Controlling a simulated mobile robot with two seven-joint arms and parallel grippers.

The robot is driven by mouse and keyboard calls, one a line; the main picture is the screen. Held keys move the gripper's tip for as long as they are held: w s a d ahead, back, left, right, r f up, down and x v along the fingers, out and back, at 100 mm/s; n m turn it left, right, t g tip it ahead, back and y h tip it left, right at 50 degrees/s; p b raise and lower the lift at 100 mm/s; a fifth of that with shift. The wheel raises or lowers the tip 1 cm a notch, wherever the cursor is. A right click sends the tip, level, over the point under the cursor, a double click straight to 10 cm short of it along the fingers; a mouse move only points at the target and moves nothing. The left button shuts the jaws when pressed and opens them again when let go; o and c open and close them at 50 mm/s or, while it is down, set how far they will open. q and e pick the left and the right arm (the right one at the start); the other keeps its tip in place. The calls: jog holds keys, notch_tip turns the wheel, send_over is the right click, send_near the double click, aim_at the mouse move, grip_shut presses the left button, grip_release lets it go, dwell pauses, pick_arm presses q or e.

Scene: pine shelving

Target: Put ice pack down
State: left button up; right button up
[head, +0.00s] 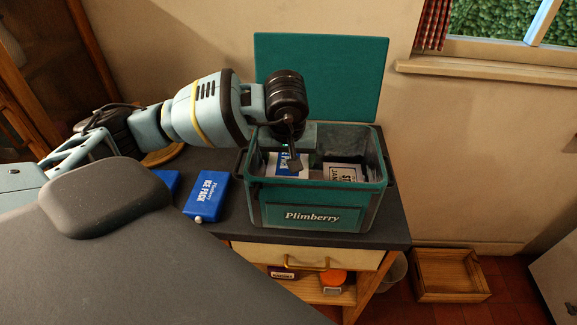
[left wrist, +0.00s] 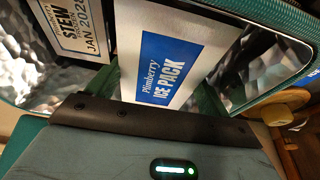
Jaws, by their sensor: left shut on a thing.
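The ice pack (head: 271,160), white with a blue label, is inside the green Plimberry cool box (head: 311,194), toward its left end. My left gripper (head: 291,161) reaches down into the open box and is shut on this ice pack. In the left wrist view the ice pack (left wrist: 190,40) stands out between the fingers, its label facing the camera. Whether its lower end touches the box floor is hidden. The box lid (head: 322,75) stands open behind. My right gripper is not in view.
A wooden crate (head: 449,275) is on the floor.

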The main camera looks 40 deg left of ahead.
pick_arm(q)
jog(key=shift+f, duration=1.5)
jog(key=shift+f, duration=0.4)
jog(key=shift+f, duration=0.25)
jog(key=o, duration=1.2)
jog(key=shift+r, duration=0.55)
jog(key=v, duration=1.2)
jog(key=shift+r, duration=0.1)
